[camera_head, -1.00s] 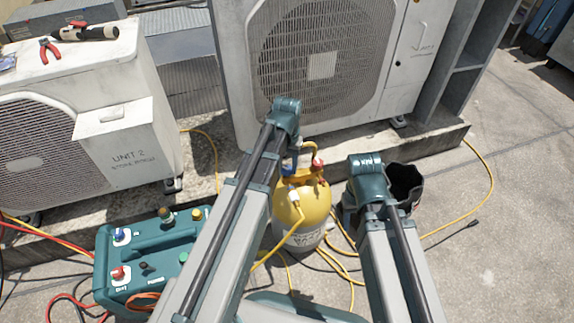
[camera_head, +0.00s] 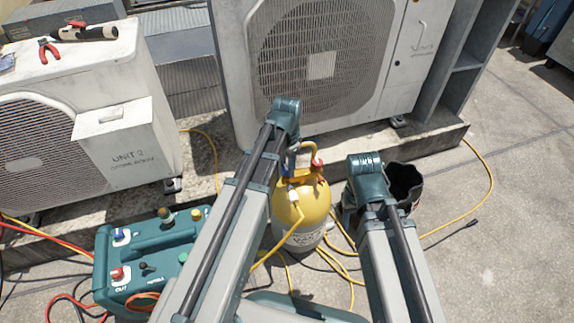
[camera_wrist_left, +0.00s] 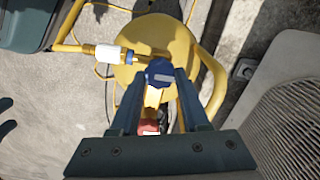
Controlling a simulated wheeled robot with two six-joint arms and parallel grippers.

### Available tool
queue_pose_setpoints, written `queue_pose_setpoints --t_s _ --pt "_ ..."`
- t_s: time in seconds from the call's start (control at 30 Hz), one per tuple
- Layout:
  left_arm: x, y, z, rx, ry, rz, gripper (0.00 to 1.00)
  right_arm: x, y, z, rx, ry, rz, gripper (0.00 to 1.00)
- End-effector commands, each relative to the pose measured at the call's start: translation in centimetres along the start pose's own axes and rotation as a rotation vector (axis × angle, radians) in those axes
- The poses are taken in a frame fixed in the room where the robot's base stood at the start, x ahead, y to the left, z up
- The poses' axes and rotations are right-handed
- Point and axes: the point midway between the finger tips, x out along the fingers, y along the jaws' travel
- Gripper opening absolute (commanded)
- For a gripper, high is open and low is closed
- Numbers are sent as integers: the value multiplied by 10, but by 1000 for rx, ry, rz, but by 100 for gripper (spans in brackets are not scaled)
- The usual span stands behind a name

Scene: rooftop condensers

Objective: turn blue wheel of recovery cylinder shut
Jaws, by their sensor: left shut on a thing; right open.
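The yellow recovery cylinder (camera_head: 313,208) stands upright on the ground in the head view, partly behind my left arm. Its blue wheel (camera_wrist_left: 160,73) shows in the left wrist view, between the fingertips of my left gripper (camera_wrist_left: 160,78), which is shut on it. In the head view the left gripper (camera_head: 290,160) points down at the cylinder top, and the blue wheel is hidden there. A red wheel (camera_head: 318,166) sits on the cylinder's other valve; it also shows in the left wrist view (camera_wrist_left: 148,127). My right gripper (camera_head: 348,215) is open, right of the cylinder, mostly hidden by its arm.
A teal recovery machine (camera_head: 150,255) stands at left with hoses. A yellow hose (camera_head: 275,250) runs to the cylinder. A dark bucket (camera_head: 405,185) is behind my right arm. Condenser units (camera_head: 320,70) stand close behind. Open concrete lies at right.

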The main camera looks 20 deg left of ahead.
Motion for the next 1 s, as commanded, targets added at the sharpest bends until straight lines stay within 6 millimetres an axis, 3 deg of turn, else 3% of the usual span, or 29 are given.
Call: queue_pose_setpoints --t_s 0.57,0.6,0.7,0.73,1.0 --pt "0 0 0 26 0 0 0 0 0 0 0 0 0 50" --pt "0 0 0 26 0 0 53 0 0 0 0 0 0 50" --pt "0 0 0 26 0 0 71 0 0 0 0 0 0 50" --pt "0 0 0 26 0 0 76 0 0 0 0 0 0 50" --pt "0 0 0 25 0 0 76 0 0 0 0 0 0 50"
